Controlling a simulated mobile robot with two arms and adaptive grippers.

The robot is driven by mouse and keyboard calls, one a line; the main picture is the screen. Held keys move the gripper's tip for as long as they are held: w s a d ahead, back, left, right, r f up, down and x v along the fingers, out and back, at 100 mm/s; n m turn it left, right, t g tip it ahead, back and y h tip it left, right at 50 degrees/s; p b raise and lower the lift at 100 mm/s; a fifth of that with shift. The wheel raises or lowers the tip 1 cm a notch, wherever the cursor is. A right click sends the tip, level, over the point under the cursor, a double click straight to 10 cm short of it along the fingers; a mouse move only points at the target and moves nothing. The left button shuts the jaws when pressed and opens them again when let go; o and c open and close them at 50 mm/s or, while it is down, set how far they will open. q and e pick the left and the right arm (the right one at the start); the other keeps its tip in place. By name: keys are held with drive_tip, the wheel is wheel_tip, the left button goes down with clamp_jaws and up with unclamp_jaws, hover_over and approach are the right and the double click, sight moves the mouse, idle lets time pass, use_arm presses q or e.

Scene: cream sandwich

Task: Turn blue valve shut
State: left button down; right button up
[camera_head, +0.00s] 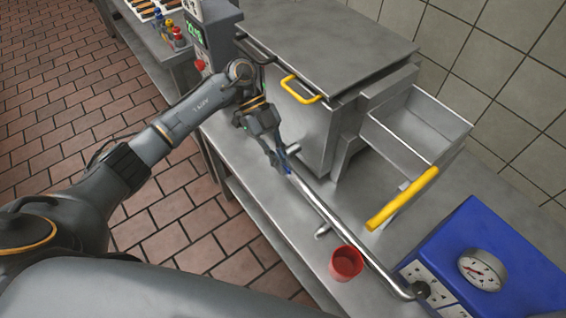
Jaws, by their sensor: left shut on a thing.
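The blue valve (286,169) is a small blue part at the upper left end of a shiny metal pipe in the head view. The pipe (335,222) runs down to the right along the metal bench. My left gripper (281,164) points down from the end of its arm and is shut on the blue valve. Its fingers cover much of the valve, so the valve's exact angle is hard to tell. My right gripper is not in view.
A steel machine (300,120) with a yellow handle stands behind the pipe, with an open metal tray (440,118) and a yellow-gripped lever (402,198) at its right. A red cup (346,262) stands beside the pipe. A blue box (520,262) with a gauge sits at right.

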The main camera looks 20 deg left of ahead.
use_arm(q)
drive_tip(key=shift+w+a+r+g+h+b, duration=0.2)
drive_tip(key=shift+g+h, duration=0.15)
drive_tip(key=shift+h, duration=0.2)
drive_tip(key=shift+w+a+r+g+h+b, duration=0.2)
drive_tip(key=shift+g+h, duration=0.15)
drive_tip(key=shift+h, duration=0.2)
drive_tip(key=c, duration=1.5)
unclamp_jaws()
drive_tip(key=v, duration=1.2)
drive_tip(key=shift+f, duration=0.1)
